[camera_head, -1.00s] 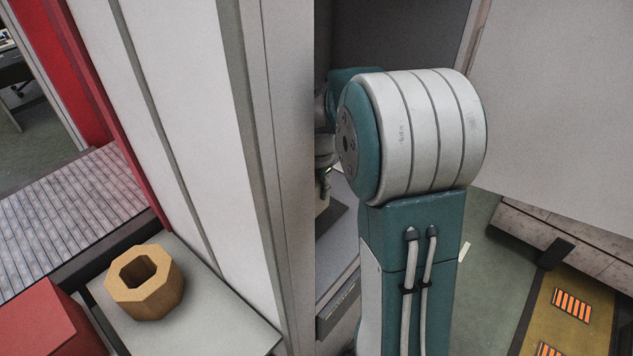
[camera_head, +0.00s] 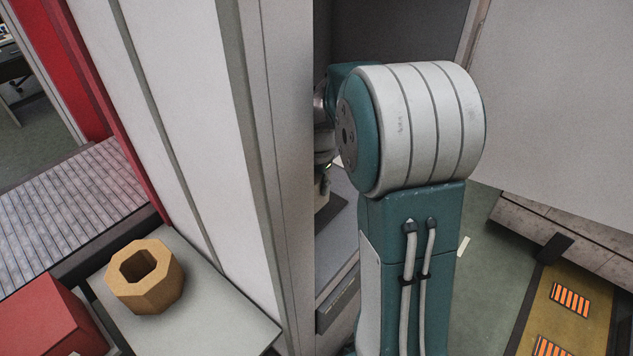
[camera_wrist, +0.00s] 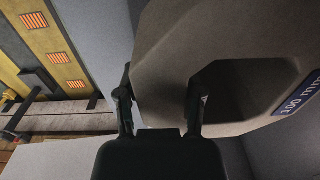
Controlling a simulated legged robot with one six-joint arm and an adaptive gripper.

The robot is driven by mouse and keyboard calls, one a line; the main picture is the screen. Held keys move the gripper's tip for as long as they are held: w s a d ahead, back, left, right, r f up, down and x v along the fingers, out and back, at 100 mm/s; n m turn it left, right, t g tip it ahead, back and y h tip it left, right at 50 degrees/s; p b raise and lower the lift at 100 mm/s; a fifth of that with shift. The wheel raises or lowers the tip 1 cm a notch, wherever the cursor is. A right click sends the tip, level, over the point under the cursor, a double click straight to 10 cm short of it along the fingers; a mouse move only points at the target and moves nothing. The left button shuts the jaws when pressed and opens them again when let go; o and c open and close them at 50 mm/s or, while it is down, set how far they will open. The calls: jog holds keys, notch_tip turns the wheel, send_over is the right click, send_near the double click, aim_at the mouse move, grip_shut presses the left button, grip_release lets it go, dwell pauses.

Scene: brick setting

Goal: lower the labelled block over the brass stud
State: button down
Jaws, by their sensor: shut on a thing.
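The labelled block (camera_wrist: 228,45) fills the upper right of the wrist view. It is a thick grey-brown faceted ring with a wide opening, and a dark blue label (camera_wrist: 297,96) sits on its right face. My gripper (camera_wrist: 160,98) is shut on the block's wall, with one finger outside and the other at the opening. In the head view my arm and a tall panel hide my gripper and the held block.
A tan octagonal ring (camera_head: 160,290) stands on a grey shelf (camera_head: 235,315) at lower left, beside a red block (camera_head: 45,325). A tall pale panel (camera_head: 190,130) stands left of my arm. A yellow strip with orange grilles (camera_head: 578,285) lies at right.

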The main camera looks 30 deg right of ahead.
jog(key=shift+w+f, duration=0.1)
jog(key=shift+f, duration=1.6)
jog(key=shift+c, duration=1.3)
grip_release()
jog(key=shift+o, duration=0.6)
jog(key=shift+f, duration=0.1)
jog(key=shift+r, duration=4.55)
